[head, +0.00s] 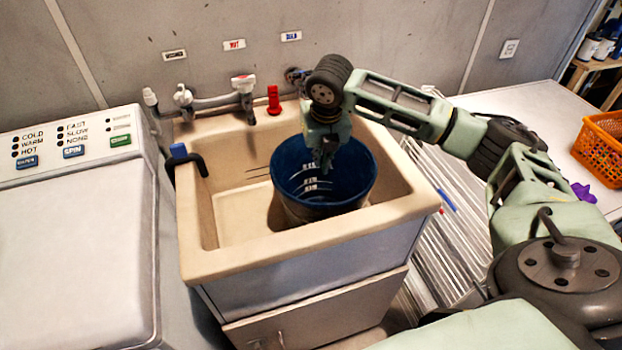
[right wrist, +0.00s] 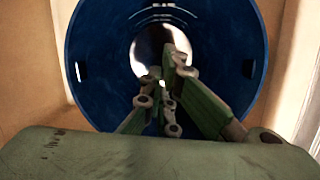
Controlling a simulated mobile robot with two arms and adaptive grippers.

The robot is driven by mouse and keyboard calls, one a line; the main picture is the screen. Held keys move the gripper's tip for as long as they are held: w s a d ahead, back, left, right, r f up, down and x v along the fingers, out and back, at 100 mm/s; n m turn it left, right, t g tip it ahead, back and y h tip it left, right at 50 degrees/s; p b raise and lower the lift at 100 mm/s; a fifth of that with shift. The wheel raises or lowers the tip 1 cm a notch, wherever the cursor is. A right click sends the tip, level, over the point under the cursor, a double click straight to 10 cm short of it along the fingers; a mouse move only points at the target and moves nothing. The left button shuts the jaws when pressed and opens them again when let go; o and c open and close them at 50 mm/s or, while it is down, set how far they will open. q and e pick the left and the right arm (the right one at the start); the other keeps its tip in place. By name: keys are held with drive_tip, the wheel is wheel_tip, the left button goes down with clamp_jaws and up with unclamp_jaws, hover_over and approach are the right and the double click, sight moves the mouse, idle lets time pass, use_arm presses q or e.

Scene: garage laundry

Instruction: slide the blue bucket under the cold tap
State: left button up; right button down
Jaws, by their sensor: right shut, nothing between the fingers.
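The blue bucket (head: 290,172) stands upright in the right part of the beige sink (head: 225,215), with pale level marks on its inner wall. My right gripper (head: 327,166) points down at the bucket's mouth, shut and empty. In the right wrist view the fingers (right wrist: 168,85) show against the inside of the bucket (right wrist: 95,50); I cannot tell whether they touch it. The cold tap (head: 293,74) is on the back wall below a blue-lettered label, mostly hidden behind my right wrist. My left gripper is out of view.
The hot tap (head: 243,84) and a red fitting (head: 273,100) are left of the cold tap. A dark hose (head: 190,158) hooks over the sink's left rim. A washer (head: 75,230) stands left, an orange basket (head: 600,148) right. The sink's left part is clear.

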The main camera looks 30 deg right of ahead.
drive_tip(key=s+b+x, duration=0.1)
drive_tip(key=b+x, duration=0.1)
drive_tip(key=x, duration=0.1)
approach(313, 174)
wheel_tip(313, 174, down, 5)
drive_tip(key=s+a, duration=0.2)
drive_tip(key=s, duration=0.1)
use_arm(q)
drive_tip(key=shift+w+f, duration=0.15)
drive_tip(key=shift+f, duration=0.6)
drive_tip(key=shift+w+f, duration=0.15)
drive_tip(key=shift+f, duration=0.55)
use_arm(e)
drive_tip(key=shift+w+d, duration=0.25)
drive_tip(key=shift+w, duration=0.45)
